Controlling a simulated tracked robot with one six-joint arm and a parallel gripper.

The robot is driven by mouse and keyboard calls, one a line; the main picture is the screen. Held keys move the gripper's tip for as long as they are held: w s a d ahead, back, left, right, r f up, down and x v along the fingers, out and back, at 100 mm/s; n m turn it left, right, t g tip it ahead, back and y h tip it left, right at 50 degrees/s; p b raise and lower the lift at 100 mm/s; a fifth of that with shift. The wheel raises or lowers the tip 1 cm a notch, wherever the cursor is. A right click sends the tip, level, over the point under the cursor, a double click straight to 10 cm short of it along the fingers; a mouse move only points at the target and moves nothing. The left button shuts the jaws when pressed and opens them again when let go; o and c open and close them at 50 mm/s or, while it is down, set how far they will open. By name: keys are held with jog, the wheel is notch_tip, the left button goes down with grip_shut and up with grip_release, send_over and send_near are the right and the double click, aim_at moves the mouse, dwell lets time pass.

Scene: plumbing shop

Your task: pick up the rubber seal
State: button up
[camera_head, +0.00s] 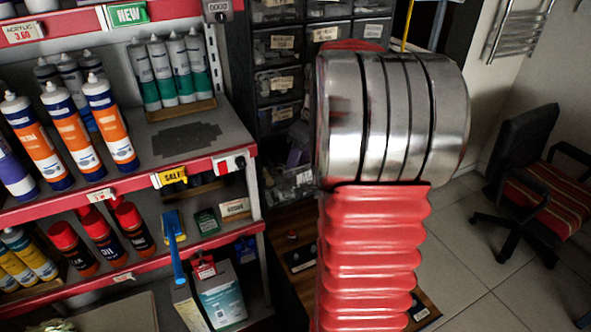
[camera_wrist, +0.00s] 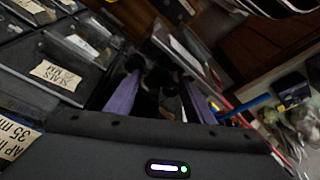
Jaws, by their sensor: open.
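I cannot make out the rubber seal in either view. In the wrist view my gripper (camera_wrist: 158,92) shows as two purple fingers, spread apart. The space between them is dark, and I cannot tell any held thing there. In the head view my red and silver arm fills the middle and hides much of what is behind it. A small purple-grey part by the drawers, left of the arm, may be my gripper, but it is too unclear to be sure.
A drawer cabinet (camera_head: 277,82) with labelled bins stands behind my arm; labelled drawers (camera_wrist: 62,62) are close on the left in the wrist view. A wooden surface (camera_head: 290,222) lies below. Shelves (camera_head: 190,136) with tubes and cans stand left. A chair (camera_head: 530,165) stands right on open floor.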

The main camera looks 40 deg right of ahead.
jog(key=shift+w+f, duration=0.1)
jog(key=shift+f, duration=0.25)
jog(key=shift+c, duration=0.4)
jog(key=c, duration=1.1)
jog(key=shift+o, duration=0.2)
jog(key=shift+r, duration=0.1)
notch_tip(320, 180, up, 10)
dwell(0.4)
